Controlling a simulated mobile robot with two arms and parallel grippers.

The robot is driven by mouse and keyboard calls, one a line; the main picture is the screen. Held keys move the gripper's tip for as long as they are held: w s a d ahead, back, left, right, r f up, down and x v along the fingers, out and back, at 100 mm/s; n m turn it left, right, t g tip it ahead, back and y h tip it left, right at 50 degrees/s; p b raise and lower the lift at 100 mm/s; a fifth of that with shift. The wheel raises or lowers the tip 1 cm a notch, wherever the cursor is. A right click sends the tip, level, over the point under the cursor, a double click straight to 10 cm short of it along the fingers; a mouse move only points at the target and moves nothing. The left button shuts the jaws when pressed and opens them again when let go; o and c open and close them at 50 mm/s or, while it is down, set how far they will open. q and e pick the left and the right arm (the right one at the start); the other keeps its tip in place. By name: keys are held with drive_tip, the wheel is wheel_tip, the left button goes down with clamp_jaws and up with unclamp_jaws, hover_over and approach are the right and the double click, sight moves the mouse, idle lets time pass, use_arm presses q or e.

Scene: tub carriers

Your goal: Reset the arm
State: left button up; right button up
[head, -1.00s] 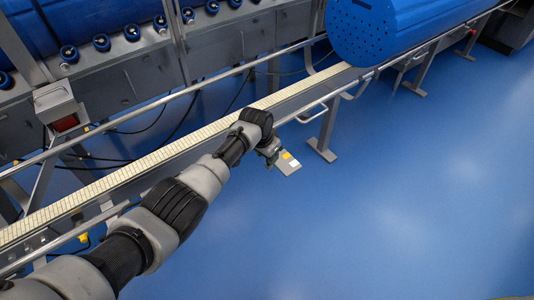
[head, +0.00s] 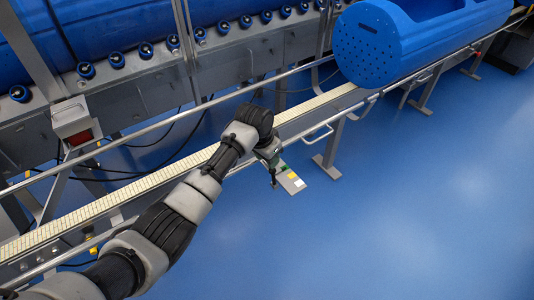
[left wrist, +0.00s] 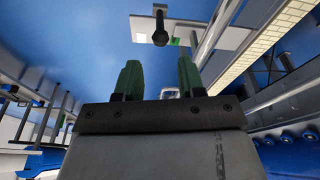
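My left arm, grey and black, reaches in from the lower left of the head view, and its gripper (head: 273,165) is beside the conveyor's near rail. In the left wrist view the two green fingers of this gripper (left wrist: 160,80) stand apart with nothing seen between them. My right gripper is not in view.
A narrow conveyor (head: 150,183) with metal rails runs diagonally behind the arm. A perforated blue tub (head: 372,50) lies on it at upper right. A machine with blue rollers fills the back left. The blue floor (head: 430,200) at right is clear.

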use_arm(q)
drive_tip(key=shift+r, duration=0.1)
idle(0.4)
drive_tip(key=s+a+f+n+p, duration=0.15)
drive_tip(key=s+a+f, duration=0.25)
drive_tip(key=s+f, duration=0.45)
drive_tip(key=s+a+f+n+p, duration=0.15)
drive_tip(key=s+a+f, duration=0.3)
drive_tip(key=f, duration=0.65)
drive_tip(key=s+a+f+n, duration=0.2)
drive_tip(key=s+a+f, duration=0.1)
drive_tip(key=s+f, duration=0.55)
drive_tip(key=s+a+f, duration=0.3)
drive_tip(key=s, duration=0.7)
drive_tip(key=s+a+f+y+p, duration=0.1)
drive_tip(key=s+a+f, duration=0.3)
drive_tip(key=s, duration=0.7)
drive_tip(key=s+a+f+n+g+y+p, duration=0.1)
drive_tip(key=s+a+f, duration=0.2)
drive_tip(key=s, duration=0.7)
drive_tip(key=shift+s+a+f, duration=0.2)
drive_tip(key=shift+a+f, duration=0.15)
drive_tip(key=shift+a, duration=0.25)
